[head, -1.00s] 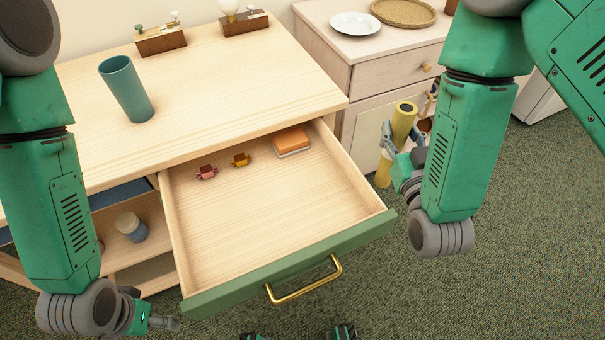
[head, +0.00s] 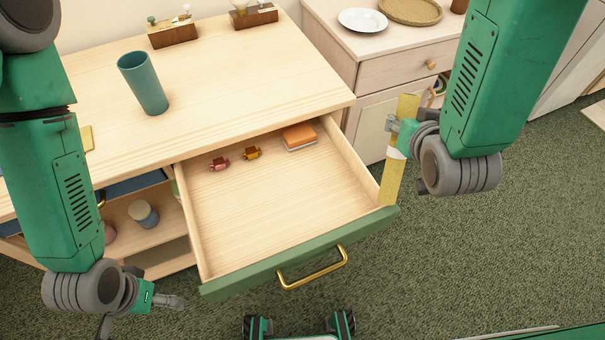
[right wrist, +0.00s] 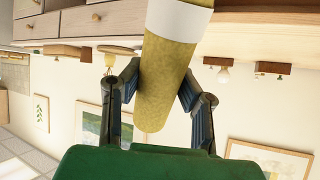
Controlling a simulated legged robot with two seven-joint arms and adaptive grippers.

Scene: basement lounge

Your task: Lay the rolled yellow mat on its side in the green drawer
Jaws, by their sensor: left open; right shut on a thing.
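The rolled yellow mat (head: 391,180) stands nearly upright, slightly tilted, just beyond the right front corner of the open drawer. A pale band wraps it. My right gripper (head: 396,128) is shut on it; the right wrist view shows the mat (right wrist: 166,85) between both fingers. The green drawer (head: 300,252) is pulled out, with a brass handle and a pale wooden inside. At its back lie a pink wrapped piece (head: 219,164), a yellow-brown one (head: 252,153) and an orange-and-white block (head: 298,137). My left gripper (head: 165,300) is open and empty, left of the drawer front.
A teal cup (head: 143,83) stands tilted-looking on the desk top (head: 230,90). A side cabinet at the right back holds a white plate (head: 362,21) and a woven tray (head: 410,10). The drawer's middle and front are clear.

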